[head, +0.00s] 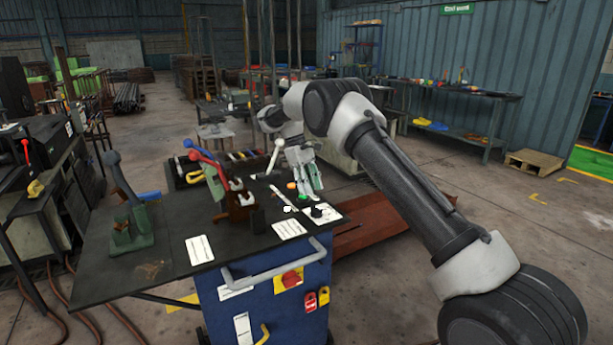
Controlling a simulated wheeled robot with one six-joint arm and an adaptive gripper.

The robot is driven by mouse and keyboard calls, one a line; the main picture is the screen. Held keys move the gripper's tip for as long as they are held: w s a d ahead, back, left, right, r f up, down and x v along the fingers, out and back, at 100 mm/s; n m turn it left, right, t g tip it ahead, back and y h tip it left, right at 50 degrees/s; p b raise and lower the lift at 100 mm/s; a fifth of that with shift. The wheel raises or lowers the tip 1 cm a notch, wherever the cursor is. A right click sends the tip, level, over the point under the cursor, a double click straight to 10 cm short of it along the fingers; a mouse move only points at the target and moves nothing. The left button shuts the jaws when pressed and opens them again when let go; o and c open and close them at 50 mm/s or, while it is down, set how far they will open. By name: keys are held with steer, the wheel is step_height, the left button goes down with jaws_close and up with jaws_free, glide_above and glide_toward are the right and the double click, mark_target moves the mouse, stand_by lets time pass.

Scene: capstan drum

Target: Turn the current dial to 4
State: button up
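A small black knob (316,212) sits on a white plate (329,215) at the right end of the dark cart top; it looks like the current dial, but its numbers and pointer are too small to read. My gripper (315,194) points down just behind and above this knob, by the orange and green buttons. It appears apart from the knob, though the depth is hard to judge. Its fingers are small and partly overlap in this view, so I cannot tell how far they are apart. I see nothing held in it.
An orange button (291,186) and a white-handled lever (275,156) stand close by my gripper. Red and blue levers (207,160) rise further left. A red switch (291,279) on yellow is on the cart's blue front, below a grey rail (275,271).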

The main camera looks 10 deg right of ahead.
steer(key=v, duration=0.5)
steer(key=shift+m, duration=0.8)
steer(key=x, duration=0.2)
steer(key=a+x, duration=0.1)
steer(key=x, duration=0.3)
steer(key=shift+s+a+f, duration=0.1)
steer(key=shift+a+f, duration=0.1)
steer(key=shift+f, duration=0.15)
steer(key=s+d+r+m+t+y, duration=0.1)
steer(key=s+d+r, duration=0.2)
steer(key=s+r, duration=0.3)
steer(key=s+d+r+m+t, duration=0.1)
steer(key=s+d+r, duration=0.3)
steer(key=s, duration=0.4)
steer(key=s+d+r+m+t+y, duration=0.1)
steer(key=s+d+r+m, duration=0.2)
steer(key=s, duration=0.4)
steer(key=s+d+r+t, duration=0.2)
steer(key=s+d+r, duration=0.2)
steer(key=s, duration=0.8)
steer(key=s+d+r+m+t, duration=0.1)
steer(key=s+d+r+t, duration=0.2)
steer(key=s, duration=1)
steer(key=shift+d+r+y, duration=0.4)
steer(key=shift+d+r, duration=0.15)
steer(key=shift+r, duration=0.15)
